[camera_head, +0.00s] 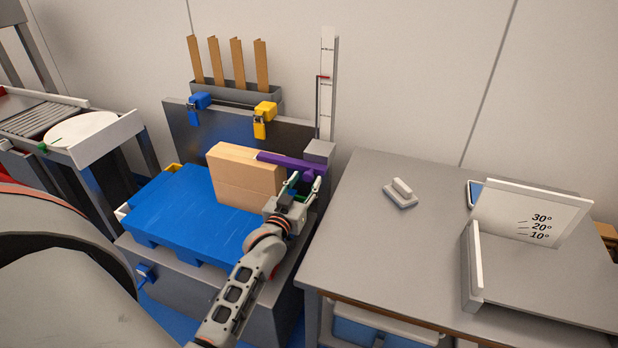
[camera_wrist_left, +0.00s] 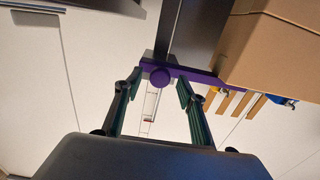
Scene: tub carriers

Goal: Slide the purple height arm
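The purple height arm (camera_head: 285,160) reaches left from a grey block at the foot of the upright scale (camera_head: 326,85), along the top of a tan box (camera_head: 240,180). In the left wrist view the purple arm (camera_wrist_left: 205,73) has a round knob (camera_wrist_left: 160,77). My left gripper (camera_head: 302,186) is at the arm's right end. In the left wrist view its two green-lined fingers (camera_wrist_left: 158,82) are apart, with the knob between or just past their tips. I cannot tell whether they touch it. My right gripper is not in view.
The box stands on a blue pallet (camera_head: 180,215) over a grey base. A grey table (camera_head: 400,250) at right bears a small white-handled block (camera_head: 400,193) and an angle gauge (camera_head: 530,215).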

